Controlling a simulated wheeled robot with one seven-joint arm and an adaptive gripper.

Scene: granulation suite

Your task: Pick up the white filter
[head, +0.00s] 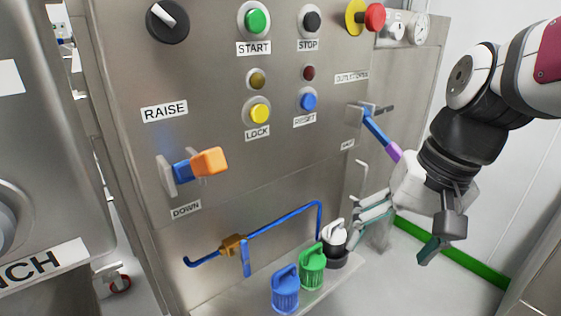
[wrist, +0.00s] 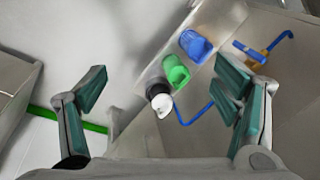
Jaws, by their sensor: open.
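The white filter (head: 335,236) stands on a low shelf at the foot of the steel cabinet, at the right end of a row of three filters. It has a white handled top and a dark base. It also shows in the wrist view (wrist: 162,104), left of centre between the fingers. My gripper (head: 398,232) is open and empty, to the right of the white filter in the head view and apart from it. In the wrist view the fingers (wrist: 165,90) are spread wide on both sides.
A green filter (head: 312,266) stands close beside the white one, then a blue filter (head: 285,289). A blue pipe (head: 285,218) with a brass valve (head: 232,245) runs behind them. A blue-purple lever (head: 375,130) juts from the cabinet above. Floor to the right looks clear.

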